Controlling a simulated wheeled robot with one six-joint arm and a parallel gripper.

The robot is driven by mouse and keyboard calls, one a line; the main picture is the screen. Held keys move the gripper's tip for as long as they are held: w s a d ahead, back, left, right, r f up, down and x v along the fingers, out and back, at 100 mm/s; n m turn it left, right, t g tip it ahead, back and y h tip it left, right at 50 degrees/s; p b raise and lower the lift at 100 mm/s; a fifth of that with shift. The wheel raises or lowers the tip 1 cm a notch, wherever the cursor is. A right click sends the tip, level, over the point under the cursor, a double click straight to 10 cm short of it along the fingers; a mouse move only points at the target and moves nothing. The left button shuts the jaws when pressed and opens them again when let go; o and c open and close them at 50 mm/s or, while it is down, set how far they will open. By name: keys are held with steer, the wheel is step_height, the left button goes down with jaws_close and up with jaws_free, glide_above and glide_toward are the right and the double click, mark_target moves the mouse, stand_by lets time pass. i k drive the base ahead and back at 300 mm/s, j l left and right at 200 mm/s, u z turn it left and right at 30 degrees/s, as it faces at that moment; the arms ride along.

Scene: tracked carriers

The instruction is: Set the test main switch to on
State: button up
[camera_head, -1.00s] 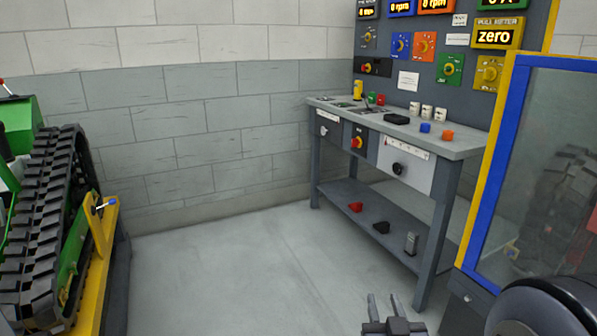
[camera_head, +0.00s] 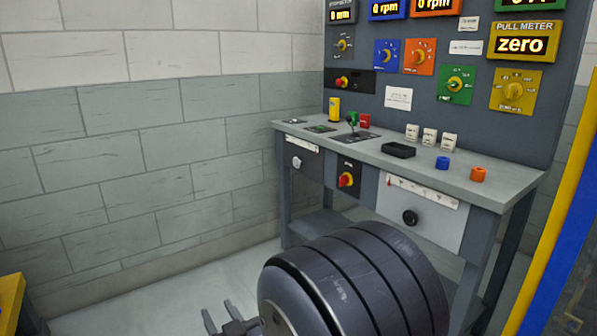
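Two red-and-yellow rotary switches show, and I cannot read which is the test main switch. One switch (camera_head: 346,180) is on a black plate in the bench front, between two grey drawer-like panels. The other switch (camera_head: 342,83) is on a black strip at the lower left of the upright panel. Their on/off markings are too small to read. My gripper (camera_head: 218,311) is low at the bottom edge, left of the bench and well below both switches. Its two fingers are apart with nothing between them. My dark rounded arm link hides part of the bench's lower front.
The bench top (camera_head: 290,127) carries a lever (camera_head: 352,122), a black block (camera_head: 398,150), white blocks, and blue (camera_head: 442,162) and orange (camera_head: 478,174) pieces. A black knob (camera_head: 410,217) sticks out on the right front. A yellow-and-blue frame stands at right.

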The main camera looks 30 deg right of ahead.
mark_target(343, 179)
steer(key=i+j+z, duration=0.1)
steer(key=i+z, duration=0.35)
steer(key=i+j+z, duration=0.25)
steer(key=i+z, duration=0.2)
steer(key=i+j+z, duration=0.75)
steer(key=z, duration=0.15)
steer(key=i+j+z, duration=0.25)
steer(key=z, duration=0.15)
steer(key=i+j+z, duration=0.15)
steer(key=j+z, duration=0.2)
steer(key=i+j+z, duration=0.1)
steer(key=j+z, duration=0.3)
steer(key=j, duration=0.15)
